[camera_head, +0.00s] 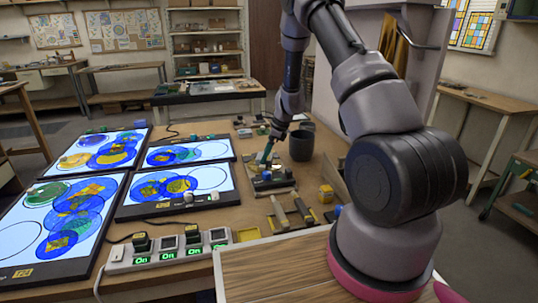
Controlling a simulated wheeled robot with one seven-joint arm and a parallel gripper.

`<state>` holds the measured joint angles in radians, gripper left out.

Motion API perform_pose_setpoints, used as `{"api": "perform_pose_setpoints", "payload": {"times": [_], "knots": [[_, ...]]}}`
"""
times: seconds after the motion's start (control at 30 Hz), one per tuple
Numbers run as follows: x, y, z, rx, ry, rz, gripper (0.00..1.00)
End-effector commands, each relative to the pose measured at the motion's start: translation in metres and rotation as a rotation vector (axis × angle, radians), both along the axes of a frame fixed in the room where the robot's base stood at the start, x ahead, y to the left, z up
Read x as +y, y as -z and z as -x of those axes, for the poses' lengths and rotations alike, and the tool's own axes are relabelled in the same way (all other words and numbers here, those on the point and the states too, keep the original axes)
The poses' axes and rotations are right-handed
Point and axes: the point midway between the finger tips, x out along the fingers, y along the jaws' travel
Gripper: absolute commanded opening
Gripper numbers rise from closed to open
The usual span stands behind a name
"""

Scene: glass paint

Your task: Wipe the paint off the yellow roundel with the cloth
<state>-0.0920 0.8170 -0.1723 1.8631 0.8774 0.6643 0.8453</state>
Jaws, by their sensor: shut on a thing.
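Four lit panels hold overlapping blue and yellow glass discs. Yellow roundels show on the back left panel (74,161) and on the front right panel (181,185); I cannot tell which one the task means, or where paint lies on them. My gripper (268,150) is small in view, over the tool area right of the panels. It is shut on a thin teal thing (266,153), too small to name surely.
A power strip (170,250) with several lit "On" switches lies along the front. A dark cup (301,145) stands right of my gripper. Wooden-handled tools (280,214) and a yellow block (326,194) lie on the table (215,218). Cables run between the panels.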

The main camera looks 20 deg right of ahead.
Motion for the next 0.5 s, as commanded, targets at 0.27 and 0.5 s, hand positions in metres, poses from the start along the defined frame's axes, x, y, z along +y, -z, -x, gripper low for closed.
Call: {"api": "perform_pose_setpoints", "payload": {"times": [0.27, 0.5], "knots": [[0.022, 0.002, -0.006, 0.005, -0.004, -0.001, 0.42], [0.035, 0.001, -0.011, 0.004, -0.003, -0.002, 0.42]]}}
